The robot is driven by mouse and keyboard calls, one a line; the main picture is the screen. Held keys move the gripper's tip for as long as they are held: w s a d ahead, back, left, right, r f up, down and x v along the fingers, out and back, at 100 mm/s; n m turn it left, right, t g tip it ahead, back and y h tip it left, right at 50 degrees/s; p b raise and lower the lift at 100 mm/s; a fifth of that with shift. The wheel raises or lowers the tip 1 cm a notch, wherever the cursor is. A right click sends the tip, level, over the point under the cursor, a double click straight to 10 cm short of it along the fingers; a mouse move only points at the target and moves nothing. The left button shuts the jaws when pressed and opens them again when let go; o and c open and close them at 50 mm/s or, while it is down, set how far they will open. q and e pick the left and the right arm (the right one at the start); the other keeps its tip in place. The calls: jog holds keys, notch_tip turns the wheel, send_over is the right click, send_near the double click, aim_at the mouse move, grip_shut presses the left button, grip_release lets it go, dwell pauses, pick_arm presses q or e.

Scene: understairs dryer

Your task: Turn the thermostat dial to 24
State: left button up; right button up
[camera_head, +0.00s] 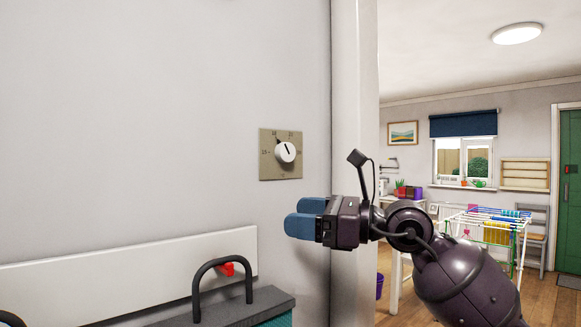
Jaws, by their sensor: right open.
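The thermostat (268,170) is a square beige plate on the grey wall, left of the white door frame. Its round white dial (285,153) has a dark pointer line directed up and slightly left. The small scale marks around it are too small to read surely. My right gripper (296,215) comes in from the right with blue fingers pointing left. It is open and empty, below and slightly right of the thermostat, apart from the dial. My left gripper is not in view.
Below left are a white board (120,270) on the wall and a grey lid (270,302) with a dark loop handle (222,262); a red piece (226,269) shows behind it. The white door frame (353,80) stands close to my right arm. A drying rack (485,225) stands beyond.

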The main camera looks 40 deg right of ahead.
aim_at(288, 152)
jog(key=s+d+r+t+h, duration=0.25)
jog(key=d+r+h, duration=0.45)
jog(key=r, duration=0.4)
jog(key=shift+n+t+h, duration=0.3)
jog(key=shift+t+h, duration=0.15)
jog(key=shift+h, duration=0.15)
jog(key=w+a, duration=0.1)
jog(key=w, duration=0.2)
jog(key=w+a, duration=0.1)
jog(key=w, duration=0.3)
jog(key=w+a, duration=0.1)
jog(key=w, duration=0.3)
jog(key=shift+b, duration=0.4)
jog(key=shift+f, duration=0.1)
jog(key=c, duration=0.9)
